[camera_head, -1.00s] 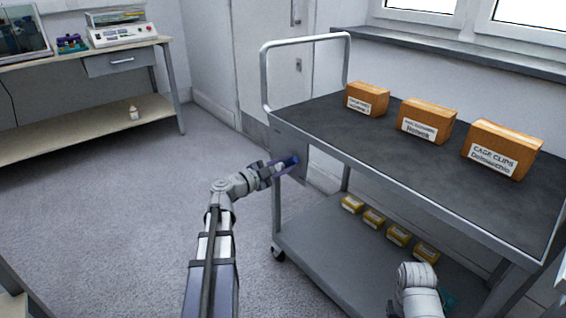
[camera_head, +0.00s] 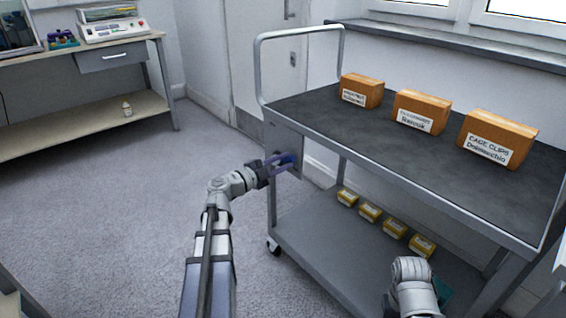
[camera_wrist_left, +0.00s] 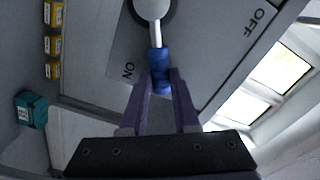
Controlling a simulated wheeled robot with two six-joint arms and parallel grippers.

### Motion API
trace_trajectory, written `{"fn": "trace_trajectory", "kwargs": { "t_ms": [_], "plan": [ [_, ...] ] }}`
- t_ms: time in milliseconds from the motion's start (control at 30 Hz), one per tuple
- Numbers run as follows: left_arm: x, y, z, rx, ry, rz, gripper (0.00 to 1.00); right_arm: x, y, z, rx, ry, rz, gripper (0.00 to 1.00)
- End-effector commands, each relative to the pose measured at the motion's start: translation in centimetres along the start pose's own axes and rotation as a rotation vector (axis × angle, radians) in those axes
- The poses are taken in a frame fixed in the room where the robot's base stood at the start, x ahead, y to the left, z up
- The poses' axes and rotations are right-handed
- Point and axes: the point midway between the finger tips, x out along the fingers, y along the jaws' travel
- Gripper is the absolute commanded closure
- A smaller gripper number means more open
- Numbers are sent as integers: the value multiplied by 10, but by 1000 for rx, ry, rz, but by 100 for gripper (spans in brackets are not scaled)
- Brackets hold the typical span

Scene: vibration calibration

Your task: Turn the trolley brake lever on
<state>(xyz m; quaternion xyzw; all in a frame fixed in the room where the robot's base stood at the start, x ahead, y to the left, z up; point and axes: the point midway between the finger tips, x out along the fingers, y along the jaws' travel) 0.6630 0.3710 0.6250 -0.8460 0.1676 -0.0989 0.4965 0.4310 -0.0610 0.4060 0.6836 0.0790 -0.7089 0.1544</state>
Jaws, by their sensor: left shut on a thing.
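The trolley (camera_head: 340,245) stands at the right, with a grey plate (camera_head: 287,140) on its near left end. The brake lever (camera_wrist_left: 156,35) has a round pivot, a metal rod and a blue grip (camera_wrist_left: 160,72). In the left wrist view the lever points down from its pivot, beside the ON label (camera_wrist_left: 129,69); the OFF label (camera_wrist_left: 257,21) is farther off, at upper right. My left gripper (camera_head: 283,162) is shut on the blue grip, with its purple fingers on both sides of it. My right arm shows at lower right, but its gripper is not visible.
Three cardboard boxes (camera_head: 421,112) stand on the trolley's top. Several small yellow boxes (camera_head: 396,228) and a teal box (camera_wrist_left: 31,109) are on the lower shelf. A workbench (camera_head: 90,120) stands at left. The floor (camera_head: 120,220) between is clear.

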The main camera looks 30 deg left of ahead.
Motion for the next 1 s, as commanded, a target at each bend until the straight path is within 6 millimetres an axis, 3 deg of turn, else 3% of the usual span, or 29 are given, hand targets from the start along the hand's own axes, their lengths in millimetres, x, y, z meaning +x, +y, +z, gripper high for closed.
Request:
{"fn": "trace_trajectory", "kwargs": {
  "t_ms": [33,300,600,1000],
  "plan": [
    [-1,1,0,5,-1,4,68,0,0,0,0,0,0,50],
    [0,1,0,3,0,2,40,0,0,0,0,0,0,50],
    [-5,1,0,1,-1,1,40,0,0,0,0,0,0,50],
    [-65,1,0,2,-2,1,40,0,0,0,0,0,0,50]
  ]
}}
